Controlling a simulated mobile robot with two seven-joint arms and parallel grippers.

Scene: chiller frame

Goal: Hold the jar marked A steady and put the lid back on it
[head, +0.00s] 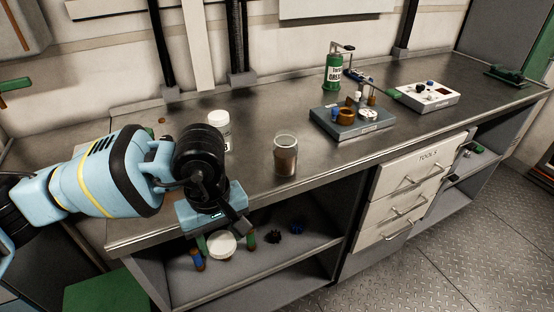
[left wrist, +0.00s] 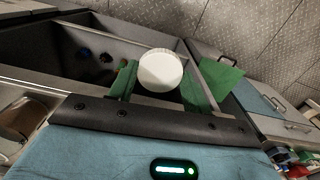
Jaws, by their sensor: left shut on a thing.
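A clear jar (head: 286,158) with brown contents stands upright and open-topped near the bench's front edge; I cannot read a letter on it. My left gripper (head: 227,240) is shut on a round white lid (head: 221,246), held in front of the bench edge, below the worktop and left of the open jar. In the left wrist view the lid (left wrist: 160,71) shows its round white face between the green fingers. A white-capped jar (head: 219,131), its label mostly hidden, stands behind my left wrist. My right gripper is in neither view.
The metal worktop (head: 245,182) is clear around the open jar. A grey tray (head: 354,125) with small parts, a green can (head: 333,72) and a white box (head: 427,97) stand farther right. Below are an open shelf (head: 285,265) with small items and tool drawers (head: 410,178).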

